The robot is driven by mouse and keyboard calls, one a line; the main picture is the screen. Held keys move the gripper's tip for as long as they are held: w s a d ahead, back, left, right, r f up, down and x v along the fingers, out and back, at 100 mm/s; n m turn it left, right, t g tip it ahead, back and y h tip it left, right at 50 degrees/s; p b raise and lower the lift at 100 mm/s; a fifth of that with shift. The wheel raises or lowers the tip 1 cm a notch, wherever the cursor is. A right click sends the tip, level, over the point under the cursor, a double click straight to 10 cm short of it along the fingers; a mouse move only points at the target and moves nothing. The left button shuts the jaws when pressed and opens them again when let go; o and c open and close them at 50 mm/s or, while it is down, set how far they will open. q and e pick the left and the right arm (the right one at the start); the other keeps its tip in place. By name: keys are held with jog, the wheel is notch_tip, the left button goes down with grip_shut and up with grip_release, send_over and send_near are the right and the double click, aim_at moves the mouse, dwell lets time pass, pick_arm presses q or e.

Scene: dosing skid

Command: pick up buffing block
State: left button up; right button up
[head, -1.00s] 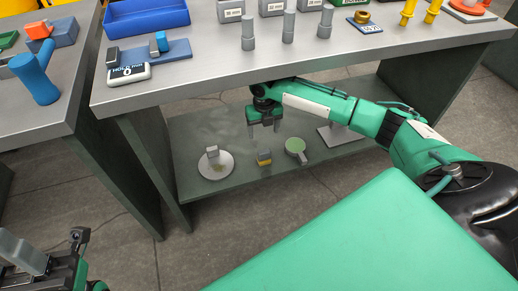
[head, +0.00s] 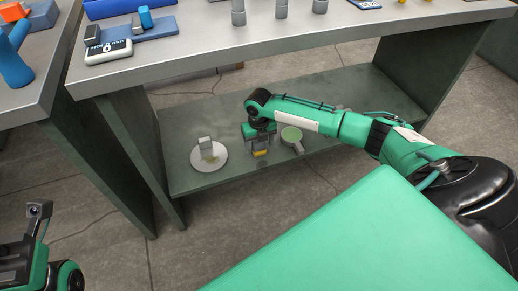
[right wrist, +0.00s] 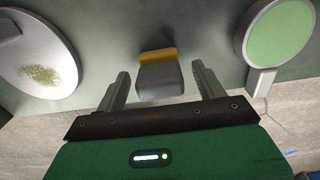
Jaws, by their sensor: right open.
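The buffing block (head: 260,153), a small block with a yellow part and a grey part, lies on the lower shelf (head: 205,115). My right gripper (head: 259,146) is over it and partly hides it in the head view. In the right wrist view the buffing block (right wrist: 160,78) lies between the two spread fingers of my right gripper (right wrist: 161,75). There is a gap on each side, so the gripper is open and holds nothing. My left gripper (head: 16,262) is only partly seen at the lower left edge, and its fingers do not show.
A white round dish (head: 208,158) with a grey block and greenish grains is left of the buffing block. A green-faced round tool with a handle (head: 291,135) is close on the right. The worktop (head: 225,53) overhangs the shelf, and a side panel (head: 135,135) stands at left.

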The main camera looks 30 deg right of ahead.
jog(key=shift+f, duration=0.35)
jog(key=c, duration=1.1)
